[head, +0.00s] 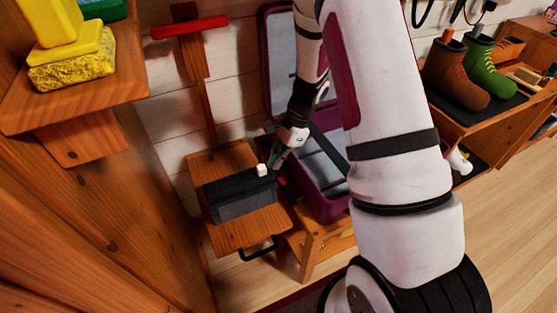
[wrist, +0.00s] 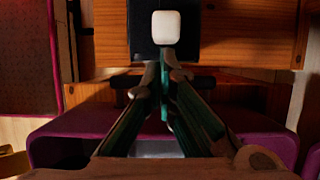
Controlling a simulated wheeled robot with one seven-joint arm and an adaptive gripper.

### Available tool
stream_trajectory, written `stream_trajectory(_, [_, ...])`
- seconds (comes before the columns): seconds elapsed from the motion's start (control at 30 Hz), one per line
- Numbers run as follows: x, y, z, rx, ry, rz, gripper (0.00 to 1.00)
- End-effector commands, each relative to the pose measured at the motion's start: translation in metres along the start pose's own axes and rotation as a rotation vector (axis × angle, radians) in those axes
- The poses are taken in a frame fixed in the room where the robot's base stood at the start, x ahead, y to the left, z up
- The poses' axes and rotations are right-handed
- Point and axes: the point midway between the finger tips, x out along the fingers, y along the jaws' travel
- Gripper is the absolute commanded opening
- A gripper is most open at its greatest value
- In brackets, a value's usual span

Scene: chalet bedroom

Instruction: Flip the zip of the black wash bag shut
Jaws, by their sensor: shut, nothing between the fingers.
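The black wash bag (head: 243,204) sits on a small wooden chair seat (head: 243,237), with a dark top and a greyer side. A small white block (head: 262,170) shows at the right end of its top. I cannot tell whether it is the zip's pull. In the wrist view the white block (wrist: 166,27) lies over the dark bag (wrist: 141,44), just beyond my fingertips. My gripper (head: 276,164) is shut and empty, close to the bag's right end. In the wrist view my gripper (wrist: 163,70) appears just short of the block. Contact is not clear. The zip's line cannot be made out.
An open purple suitcase (head: 325,207) stands on a wooden bench right of the chair, partly behind my arm. A red-topped wooden post (head: 190,27) rises behind the chair. A wooden shelf (head: 130,88) with yellow items is at upper left. Boots (head: 445,75) stand at right.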

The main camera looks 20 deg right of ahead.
Motion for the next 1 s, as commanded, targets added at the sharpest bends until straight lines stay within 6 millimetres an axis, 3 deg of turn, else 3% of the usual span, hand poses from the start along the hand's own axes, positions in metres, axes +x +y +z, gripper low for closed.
stream_trajectory(0.13, [0.008, 0.0, 0.022, -0.004, -0.002, 0.003, 0.0])
stream_trajectory(0.4, [0.037, 0.0, 0.096, -0.006, -0.002, 0.003, 0.0])
stream_trajectory(0.53, [0.047, 0.0, 0.121, -0.004, -0.001, 0.002, 0.0])
stream_trajectory(0.7, [0.053, 0.0, 0.135, -0.002, -0.001, 0.001, 0.0])
stream_trajectory(1.0, [0.054, 0.0, 0.135, -0.001, -0.001, 0.001, 0.0])
